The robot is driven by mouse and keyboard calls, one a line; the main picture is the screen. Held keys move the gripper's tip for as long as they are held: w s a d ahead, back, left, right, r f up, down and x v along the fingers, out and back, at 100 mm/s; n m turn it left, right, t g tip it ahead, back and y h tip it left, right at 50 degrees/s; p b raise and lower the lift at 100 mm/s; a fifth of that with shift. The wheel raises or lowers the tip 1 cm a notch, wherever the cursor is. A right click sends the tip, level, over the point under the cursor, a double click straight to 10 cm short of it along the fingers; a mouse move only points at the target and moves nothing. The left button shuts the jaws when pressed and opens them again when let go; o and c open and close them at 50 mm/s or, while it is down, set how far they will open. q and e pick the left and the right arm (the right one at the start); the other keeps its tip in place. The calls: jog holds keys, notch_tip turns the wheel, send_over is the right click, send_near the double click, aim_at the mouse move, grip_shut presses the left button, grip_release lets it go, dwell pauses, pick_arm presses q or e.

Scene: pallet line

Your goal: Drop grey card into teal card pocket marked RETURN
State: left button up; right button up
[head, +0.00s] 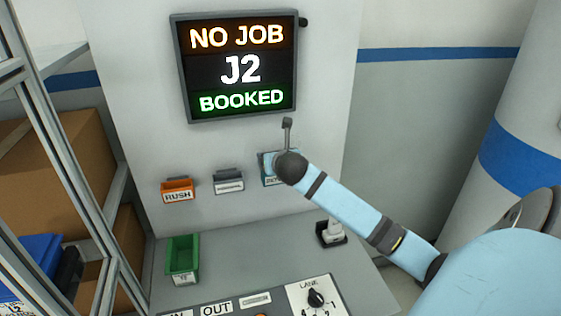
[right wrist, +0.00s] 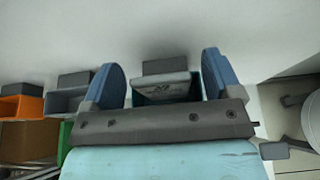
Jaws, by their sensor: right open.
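The teal card pocket (head: 269,179) is on the wall panel below the screen, rightmost of three pockets. My right wrist partly covers it in the head view, and its label is only partly visible. The right wrist view looks down on the teal pocket (right wrist: 139,99) between the fingers of my right gripper (right wrist: 161,68). The gripper is open, with a blue finger on each side. A grey card (right wrist: 166,87) with dark marks lies in the pocket's opening, apart from both fingers. How deep it sits is unclear. My left gripper is not in view.
An orange RUSH pocket (head: 177,190) and a grey pocket (head: 228,182) hang to the left. Below are a green bin (head: 183,260), a control panel with a LANE knob (head: 316,298) and a small dark holder (head: 331,235). A metal rack (head: 70,150) stands at left.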

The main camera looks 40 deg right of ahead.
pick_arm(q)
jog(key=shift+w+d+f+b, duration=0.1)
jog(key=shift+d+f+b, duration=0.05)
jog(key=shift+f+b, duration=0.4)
pick_arm(e)
jog(key=v, duration=1.2)
jog(key=shift+r, duration=0.2)
